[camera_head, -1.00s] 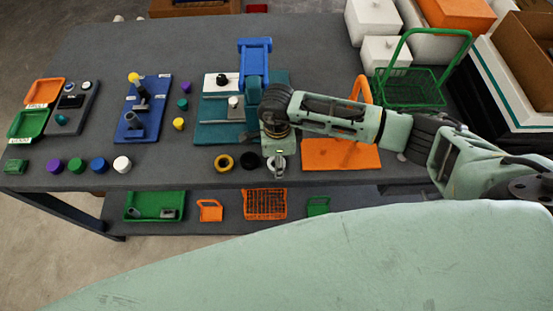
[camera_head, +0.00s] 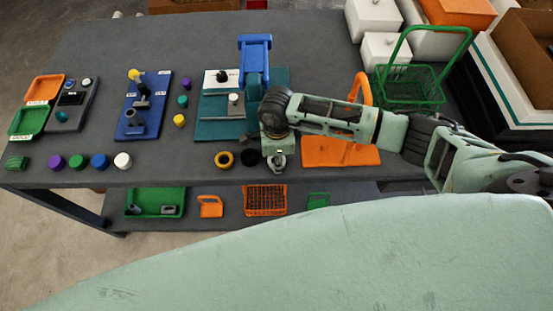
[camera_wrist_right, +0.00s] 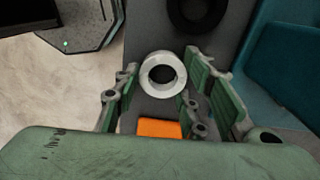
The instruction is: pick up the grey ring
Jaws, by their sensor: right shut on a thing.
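The grey ring (camera_wrist_right: 163,75) is between the two fingers of my right gripper (camera_wrist_right: 160,82) in the right wrist view, with its hole facing the camera. My right gripper (camera_head: 278,157) is shut on it. In the head view the gripper is at the front edge of the table, and the grey ring (camera_head: 280,162) shows only partly beneath it. I cannot tell whether the ring touches the table. My left gripper is not in view.
An orange board (camera_head: 335,153) with an upright handle is to the right. A teal fixture (camera_head: 218,130) stands behind. Several coloured knobs line the table's left front.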

